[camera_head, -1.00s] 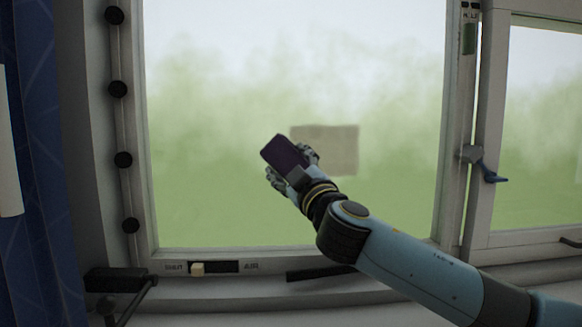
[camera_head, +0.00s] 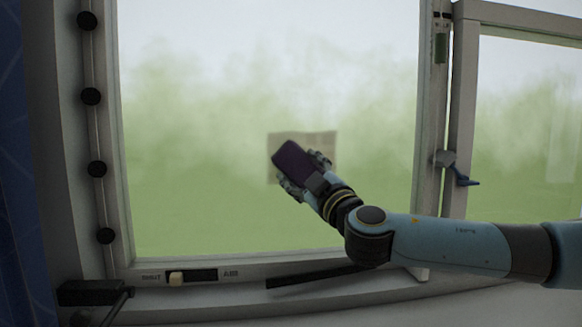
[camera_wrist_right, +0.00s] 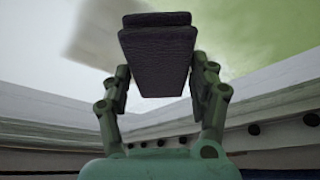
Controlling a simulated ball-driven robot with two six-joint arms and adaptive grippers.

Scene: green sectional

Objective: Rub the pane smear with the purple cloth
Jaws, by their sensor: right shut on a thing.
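The purple cloth (camera_head: 293,162) is a dark, folded pad held in my right gripper (camera_head: 305,175), which is shut on it. In the right wrist view the cloth (camera_wrist_right: 157,55) fills the space between the two fingers (camera_wrist_right: 160,85). The pane smear (camera_head: 318,146) is a greyish-brown rectangular patch on the large window pane. The cloth overlaps its lower left part in the head view and hides some of it. The smear also shows in the right wrist view (camera_wrist_right: 97,38) at the upper left. I cannot tell whether the cloth touches the glass. My left gripper is not in view.
The window frame (camera_head: 430,150) surrounds the pane. A handle (camera_head: 458,170) is on the right post, and a slider (camera_head: 195,277) with lettering is on the sill. A dark bar (camera_head: 315,277) lies along the sill. A blue curtain (camera_head: 15,190) hangs at the left.

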